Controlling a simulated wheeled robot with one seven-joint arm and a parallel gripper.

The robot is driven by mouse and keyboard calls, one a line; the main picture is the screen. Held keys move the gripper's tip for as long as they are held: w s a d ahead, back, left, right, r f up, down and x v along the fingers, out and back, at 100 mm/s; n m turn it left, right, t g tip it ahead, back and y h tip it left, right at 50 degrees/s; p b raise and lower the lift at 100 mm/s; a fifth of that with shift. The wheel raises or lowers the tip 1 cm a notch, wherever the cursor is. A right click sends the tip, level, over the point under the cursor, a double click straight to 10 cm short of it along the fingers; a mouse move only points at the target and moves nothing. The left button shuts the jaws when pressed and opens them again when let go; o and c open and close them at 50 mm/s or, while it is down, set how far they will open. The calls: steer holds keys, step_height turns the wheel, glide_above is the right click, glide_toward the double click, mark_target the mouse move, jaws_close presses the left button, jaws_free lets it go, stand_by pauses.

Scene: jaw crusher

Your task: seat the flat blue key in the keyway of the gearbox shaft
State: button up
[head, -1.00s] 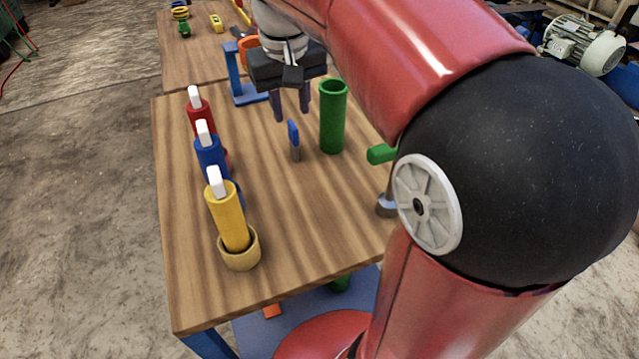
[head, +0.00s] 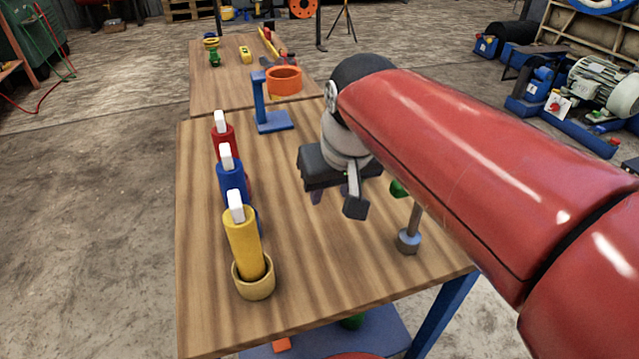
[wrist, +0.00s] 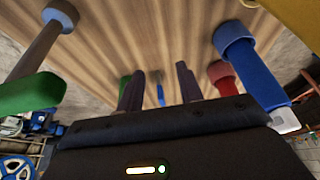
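My gripper (head: 329,194) hangs over the wooden table, fingers pointing down, partly hidden by its own body and arm. In the wrist view its two dark fingers (wrist: 157,80) are spread apart. In the head view the key is hidden behind the gripper. I cannot make out the gearbox shaft or its keyway in these frames.
Yellow (head: 243,245), blue (head: 232,178) and red (head: 223,140) cylinders with white tips line the table's left side. A blue stand with an orange ring (head: 284,79) is behind. A green-handled tool (wrist: 32,92) stands at the right. The table's front middle is clear.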

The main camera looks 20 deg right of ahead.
steer(key=w+g+b, duration=0.1)
steer(key=w, duration=0.4)
steer(key=w+d+g+b, duration=0.1)
steer(key=w, duration=0.4)
steer(key=w+d, duration=0.1)
steer(key=w, duration=0.4)
steer(key=shift+w+f+g+b, duration=0.3)
steer(key=shift+w+g+b, duration=0.05)
steer(key=shift+g+b, duration=0.05)
steer(key=f, duration=0.2)
steer(key=f+b, duration=0.1)
steer(key=f, duration=0.2)
steer(key=w+f, duration=0.1)
steer(key=f, duration=0.1)
steer(key=shift+d+f, duration=0.25)
steer(key=shift+f, duration=0.05)
jaws_close()
